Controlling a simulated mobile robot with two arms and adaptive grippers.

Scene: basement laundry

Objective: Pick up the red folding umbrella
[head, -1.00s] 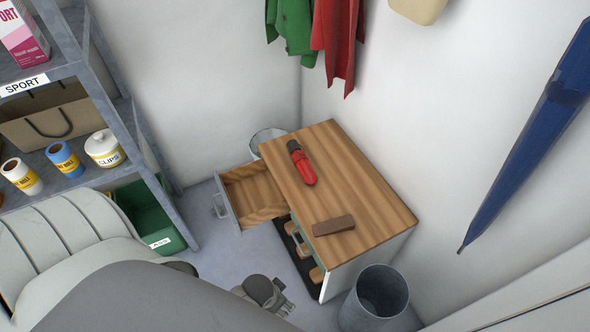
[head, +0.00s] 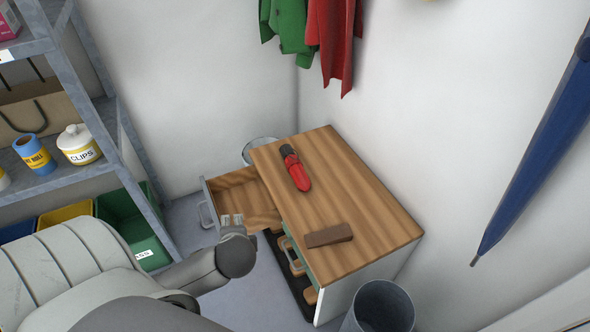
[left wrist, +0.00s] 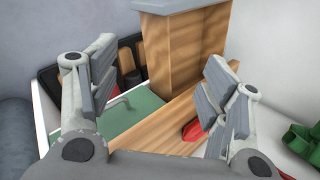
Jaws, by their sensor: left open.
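The red folding umbrella (head: 299,174), with a dark handle end, lies on the wooden top of a small cabinet (head: 345,195). My left gripper (head: 232,219) is in front of the cabinet's open drawer (head: 240,187), left of the umbrella and apart from it. In the left wrist view the left gripper (left wrist: 158,95) is open with nothing between its fingers. Part of the umbrella (left wrist: 194,131) shows there beside the right-hand finger, which hides the rest. My right gripper is not in view.
A brown block (head: 328,235) lies on the cabinet top near the umbrella. The drawer juts out to the left. A grey bin (head: 379,304) stands in front of the cabinet. A shelf with jars (head: 78,146) is at left; a blue umbrella (head: 540,150) hangs at right.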

